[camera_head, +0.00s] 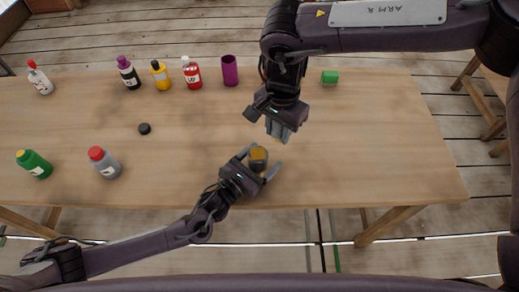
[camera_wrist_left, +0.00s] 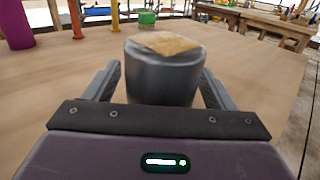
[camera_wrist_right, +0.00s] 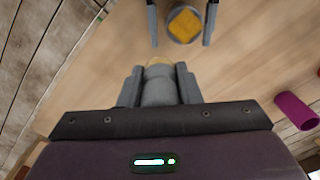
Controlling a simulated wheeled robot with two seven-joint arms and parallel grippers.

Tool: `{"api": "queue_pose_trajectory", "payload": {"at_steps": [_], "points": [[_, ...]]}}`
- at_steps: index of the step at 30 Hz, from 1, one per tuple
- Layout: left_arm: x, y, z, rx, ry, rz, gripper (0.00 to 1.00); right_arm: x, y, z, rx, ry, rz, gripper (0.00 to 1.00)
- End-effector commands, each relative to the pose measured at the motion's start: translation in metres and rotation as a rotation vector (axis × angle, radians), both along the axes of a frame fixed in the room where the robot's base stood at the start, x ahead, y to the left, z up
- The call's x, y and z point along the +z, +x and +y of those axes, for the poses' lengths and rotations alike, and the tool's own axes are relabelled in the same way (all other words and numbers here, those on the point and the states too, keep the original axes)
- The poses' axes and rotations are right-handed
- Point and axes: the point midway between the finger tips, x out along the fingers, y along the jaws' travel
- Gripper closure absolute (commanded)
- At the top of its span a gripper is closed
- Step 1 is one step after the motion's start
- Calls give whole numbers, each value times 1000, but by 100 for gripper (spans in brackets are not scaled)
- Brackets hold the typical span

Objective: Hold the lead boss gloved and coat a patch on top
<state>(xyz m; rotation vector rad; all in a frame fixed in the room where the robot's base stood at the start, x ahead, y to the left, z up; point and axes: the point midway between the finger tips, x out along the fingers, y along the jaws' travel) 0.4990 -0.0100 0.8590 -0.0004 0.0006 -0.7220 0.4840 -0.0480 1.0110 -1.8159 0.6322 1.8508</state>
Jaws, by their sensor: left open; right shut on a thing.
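The lead boss (camera_head: 258,160) is a dark grey cylinder standing upright near the table's front edge. A yellow-orange square patch lies on its top. In the left wrist view the boss (camera_wrist_left: 165,80) stands between the fingers of my open left gripper (camera_head: 261,163), with gaps visible on both sides. My right gripper (camera_head: 280,132) points down above and behind the boss, apart from it. In the right wrist view it is shut on a small grey piece (camera_wrist_right: 160,72) with a pale yellow end; the fingers hide much of it. The boss's patched top (camera_wrist_right: 184,24) shows ahead of it.
A purple cup (camera_head: 230,71), red bottle (camera_head: 192,75), yellow bottle (camera_head: 160,77) and dark bottle (camera_head: 129,75) line the back. A green block (camera_head: 330,77) is back right. Green (camera_head: 35,165) and grey (camera_head: 105,164) bottles stand front left. The table's right side is clear.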

Motion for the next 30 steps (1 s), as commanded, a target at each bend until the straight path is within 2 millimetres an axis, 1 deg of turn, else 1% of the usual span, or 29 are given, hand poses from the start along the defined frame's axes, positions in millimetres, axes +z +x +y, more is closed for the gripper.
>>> {"api": "queue_pose_trajectory", "payload": {"at_steps": [5, 8, 11, 21, 25, 30], "points": [[0, -1, 1, 0, 0, 0, 23, 0, 0, 0, 0, 0, 0, 92], [0, -5, 5, 0, 1, 1, 23, 0, 0, 0, 0, 0, 0, 92], [-1, -17, 15, -1, 2, 2, 23, 0, 0, 0, 0, 0, 0, 92], [-1, -70, 62, 0, 2, 4, 23, 0, 0, 0, 0, 0, 0, 92], [-1, -83, 73, 0, 1, 2, 23, 0, 0, 0, 0, 0, 0, 92], [0, -90, 79, 0, 1, 1, 23, 0, 0, 0, 0, 0, 0, 92]]}}
